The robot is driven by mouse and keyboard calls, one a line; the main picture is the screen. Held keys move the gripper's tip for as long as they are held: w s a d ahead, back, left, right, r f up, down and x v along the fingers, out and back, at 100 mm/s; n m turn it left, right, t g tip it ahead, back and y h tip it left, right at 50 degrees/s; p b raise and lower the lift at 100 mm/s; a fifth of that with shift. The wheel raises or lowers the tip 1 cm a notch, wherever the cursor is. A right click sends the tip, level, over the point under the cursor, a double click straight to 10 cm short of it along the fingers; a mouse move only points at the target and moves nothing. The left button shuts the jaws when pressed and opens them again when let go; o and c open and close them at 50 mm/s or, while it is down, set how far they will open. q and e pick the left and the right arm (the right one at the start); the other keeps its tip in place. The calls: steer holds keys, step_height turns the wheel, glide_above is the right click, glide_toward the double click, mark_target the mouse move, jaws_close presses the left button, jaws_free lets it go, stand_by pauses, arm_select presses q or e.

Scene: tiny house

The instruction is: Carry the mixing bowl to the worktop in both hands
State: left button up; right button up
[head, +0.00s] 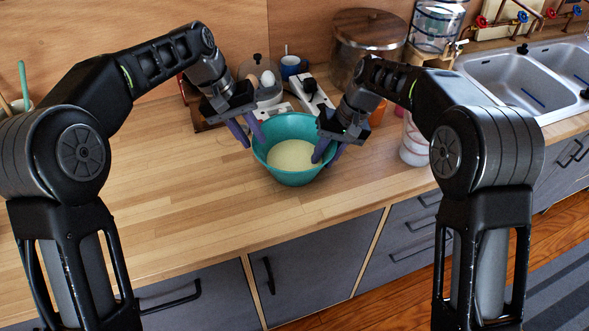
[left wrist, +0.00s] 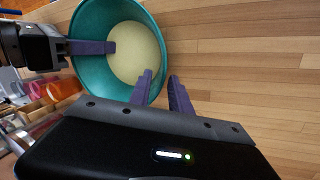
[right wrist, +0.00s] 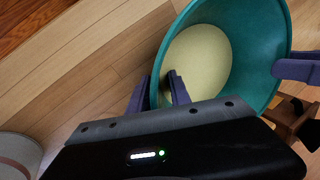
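The teal mixing bowl (head: 267,155) holds pale cream batter (head: 293,154) and appears to rest upright on the wooden worktop (head: 180,200). My left gripper (head: 250,140) is at the bowl's left rim. In the left wrist view its fingers (left wrist: 161,76) are apart, one inside the bowl and one outside, with the rim between. My right gripper (head: 326,158) is at the right rim. In the right wrist view its fingers (right wrist: 158,78) also straddle the rim with a gap. The bowl's far-right rim is partly hidden by my right gripper.
A clear container (head: 414,145) stands right of the bowl. The sink (head: 520,80) is farther right. The worktop at left is clear.

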arm_select(q)
steer(key=shift+v, duration=1.75)
arm_select(e)
steer(key=v, duration=1.2)
